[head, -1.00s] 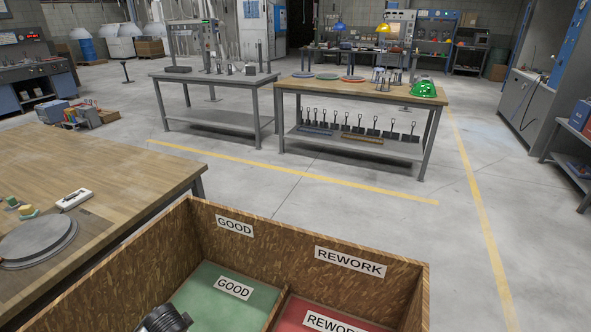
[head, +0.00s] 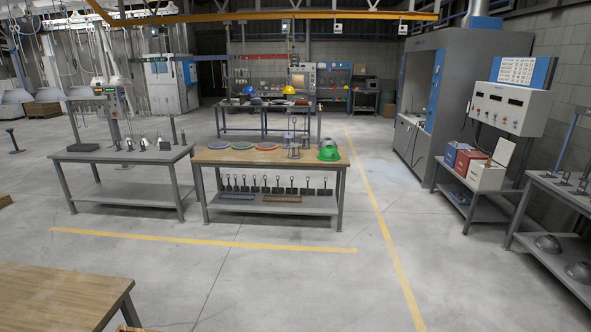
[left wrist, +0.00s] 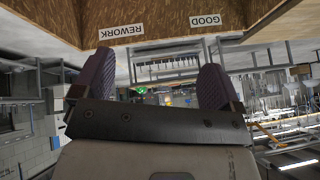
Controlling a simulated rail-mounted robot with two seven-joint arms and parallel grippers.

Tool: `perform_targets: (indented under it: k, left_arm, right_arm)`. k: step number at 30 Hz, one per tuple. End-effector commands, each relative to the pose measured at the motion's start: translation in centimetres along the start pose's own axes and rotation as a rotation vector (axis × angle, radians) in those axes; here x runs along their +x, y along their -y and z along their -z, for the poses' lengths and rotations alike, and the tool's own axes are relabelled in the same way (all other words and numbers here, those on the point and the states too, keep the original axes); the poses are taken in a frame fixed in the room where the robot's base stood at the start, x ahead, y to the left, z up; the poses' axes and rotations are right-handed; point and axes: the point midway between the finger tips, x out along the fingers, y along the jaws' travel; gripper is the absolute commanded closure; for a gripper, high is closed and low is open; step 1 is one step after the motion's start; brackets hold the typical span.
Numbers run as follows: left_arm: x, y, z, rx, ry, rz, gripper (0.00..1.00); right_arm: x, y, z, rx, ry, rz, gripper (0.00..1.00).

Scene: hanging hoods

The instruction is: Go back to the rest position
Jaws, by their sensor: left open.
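My left gripper (left wrist: 155,82) shows only in the left wrist view, which is upside down. Its two dark purple fingers are wide apart with nothing between them. Past the fingers, at the top of that view, is the wooden sorting box (left wrist: 165,12) with a REWORK label (left wrist: 120,31) and a GOOD label (left wrist: 205,20). The inside of the box cannot be seen. Neither gripper shows in the head view, and my right gripper is in no view.
A wooden worktable (head: 60,295) is at the lower left. Farther off stand a grey bench (head: 120,155) and a wood-topped bench (head: 215,157) with a green hood (head: 329,151). Shelves with bins (head: 485,175) line the right. The floor (head: 290,285) between is clear.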

Motion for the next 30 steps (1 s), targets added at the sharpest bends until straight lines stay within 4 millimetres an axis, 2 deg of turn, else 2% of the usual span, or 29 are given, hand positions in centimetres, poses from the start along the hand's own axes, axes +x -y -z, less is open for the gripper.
perform_targets:
  k: [1,9,15,22,30]
  left_arm:
    - [-3.2,0.1,1.0,-0.019,0.012,-0.019,0.09]
    - [-10.7,-1.1,1.1,-0.096,0.108,-0.093,0.09]
    - [-15.2,-1.8,0.8,-0.129,0.176,-0.134,0.09]
    - [-18.2,-2.0,0.3,-0.136,0.225,-0.152,0.09]
    - [-18.4,-2.0,0.2,-0.135,0.23,-0.153,0.09]
  right_arm:
    - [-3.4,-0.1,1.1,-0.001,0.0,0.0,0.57]
    - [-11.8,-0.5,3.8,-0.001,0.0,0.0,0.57]
    - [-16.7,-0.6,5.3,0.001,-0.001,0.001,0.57]
    - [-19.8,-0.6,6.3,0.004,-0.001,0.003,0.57]
    - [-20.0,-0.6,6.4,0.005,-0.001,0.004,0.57]
